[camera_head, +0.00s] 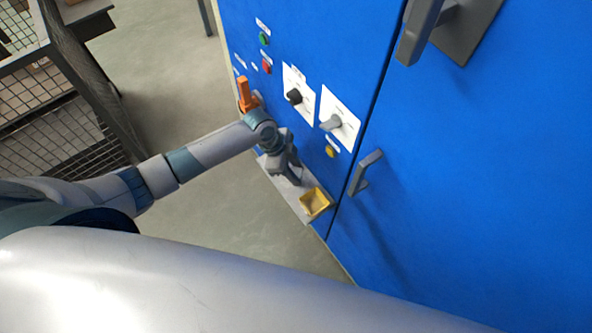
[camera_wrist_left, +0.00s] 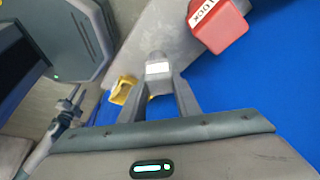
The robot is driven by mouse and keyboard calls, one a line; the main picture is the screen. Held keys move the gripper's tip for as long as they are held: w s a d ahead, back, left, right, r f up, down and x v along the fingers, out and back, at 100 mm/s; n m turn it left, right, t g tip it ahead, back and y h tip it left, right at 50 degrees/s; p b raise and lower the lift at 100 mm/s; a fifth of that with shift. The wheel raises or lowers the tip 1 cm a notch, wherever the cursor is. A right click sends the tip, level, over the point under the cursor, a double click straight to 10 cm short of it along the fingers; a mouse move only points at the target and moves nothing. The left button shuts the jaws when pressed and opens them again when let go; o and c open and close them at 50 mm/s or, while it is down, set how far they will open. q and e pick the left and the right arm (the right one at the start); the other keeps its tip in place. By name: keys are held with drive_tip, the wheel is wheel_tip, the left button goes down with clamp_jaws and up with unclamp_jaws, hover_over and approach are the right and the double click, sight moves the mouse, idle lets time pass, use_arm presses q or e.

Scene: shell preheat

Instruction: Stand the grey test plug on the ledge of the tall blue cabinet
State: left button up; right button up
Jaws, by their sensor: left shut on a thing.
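The tall blue cabinet (camera_head: 480,190) fills the right of the head view. Its narrow grey ledge (camera_head: 284,192) sticks out low on the front and shows behind the fingers in the left wrist view (camera_wrist_left: 150,35). My left gripper (camera_head: 294,177) is over the ledge, close to the cabinet face. In the left wrist view its fingers (camera_wrist_left: 160,84) are shut on the grey test plug (camera_wrist_left: 157,67), which has a pale patch. The gripper mostly hides the plug in the head view. I cannot tell whether the plug touches the ledge. My right gripper is not in view.
A yellow tray (camera_head: 315,204) sits on the ledge beside the gripper. A red lock (camera_wrist_left: 222,30) is near the ledge in the wrist view. Knobs (camera_head: 294,97), an orange handle (camera_head: 244,94) and a door handle (camera_head: 364,173) project from the cabinet. A mesh rack (camera_head: 60,115) stands left.

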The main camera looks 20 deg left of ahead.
use_arm(q)
drive_tip(key=shift+f, duration=0.15)
drive_tip(key=o, duration=1.1)
drive_tip(key=shift+o, duration=0.2)
drive_tip(key=shift+r, duration=0.25)
drive_tip(key=shift+a+r, duration=0.3)
drive_tip(key=shift+r, duration=0.2)
drive_tip(key=b+v, duration=0.1)
drive_tip(key=v, duration=0.9)
drive_tip(key=shift+r+b, duration=0.35)
drive_tip(key=shift+b, duration=0.05)
drive_tip(key=shift+a, duration=0.1)
